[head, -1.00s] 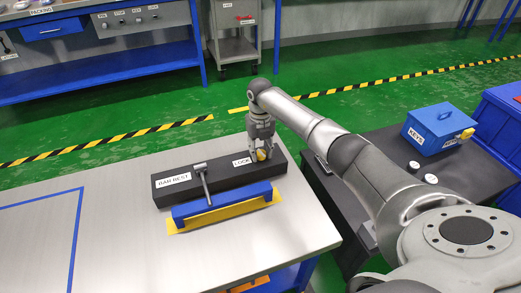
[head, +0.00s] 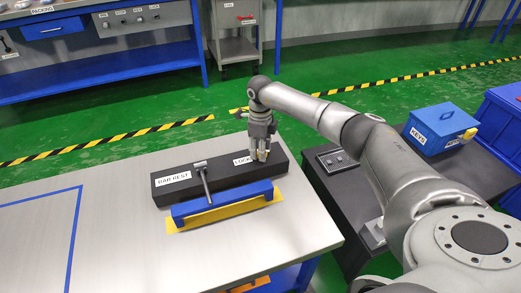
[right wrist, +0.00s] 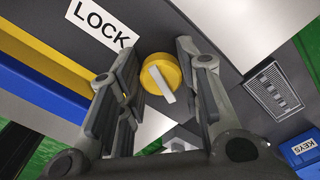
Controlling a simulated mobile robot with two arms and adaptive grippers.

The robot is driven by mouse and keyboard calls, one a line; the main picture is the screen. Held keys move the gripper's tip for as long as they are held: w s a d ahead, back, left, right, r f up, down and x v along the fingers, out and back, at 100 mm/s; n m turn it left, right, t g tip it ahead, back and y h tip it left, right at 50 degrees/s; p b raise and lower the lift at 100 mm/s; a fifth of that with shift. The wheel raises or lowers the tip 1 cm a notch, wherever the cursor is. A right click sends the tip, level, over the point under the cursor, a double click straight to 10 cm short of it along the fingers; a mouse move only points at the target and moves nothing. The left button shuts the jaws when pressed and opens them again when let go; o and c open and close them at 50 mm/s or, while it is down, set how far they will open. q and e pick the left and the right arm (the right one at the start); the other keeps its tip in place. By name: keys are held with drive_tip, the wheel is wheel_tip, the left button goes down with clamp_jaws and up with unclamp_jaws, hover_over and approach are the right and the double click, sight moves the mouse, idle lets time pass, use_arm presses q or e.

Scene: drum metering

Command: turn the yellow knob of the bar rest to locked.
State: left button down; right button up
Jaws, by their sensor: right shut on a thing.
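The yellow knob (right wrist: 154,68) with a white pointer bar sits on the dark top of the bar rest (head: 224,176), beside the LOCK label (right wrist: 98,24). In the right wrist view the pointer bar lies slanted. My right gripper (head: 260,154) points down at the right end of the bar rest, its fingers shut on the knob, one on each side. In the head view the fingers hide most of the knob. A grey T-shaped handle (head: 204,182) lies across the bar rest, over the blue bar (head: 222,203) at its front. My left gripper is not in view.
The bar rest stands on a pale table (head: 120,245) with a blue taped outline at left. At right, a dark side table (head: 332,190) holds a grey panel (head: 336,159) and a blue KEYS box (head: 432,128). The pale tabletop is clear in front.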

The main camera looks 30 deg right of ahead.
drive_tip(key=n, duration=0.3)
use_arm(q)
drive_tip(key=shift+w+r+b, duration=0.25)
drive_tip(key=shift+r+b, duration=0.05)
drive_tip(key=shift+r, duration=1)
use_arm(e)
drive_tip(key=shift+n, duration=0.9)
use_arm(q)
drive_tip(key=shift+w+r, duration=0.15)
use_arm(e)
drive_tip(key=o, duration=1)
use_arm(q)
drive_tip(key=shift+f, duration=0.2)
use_arm(e)
drive_tip(key=shift+s, duration=0.1)
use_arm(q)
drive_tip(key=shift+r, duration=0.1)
use_arm(e)
wheel_tip(320, 180, up, 12)
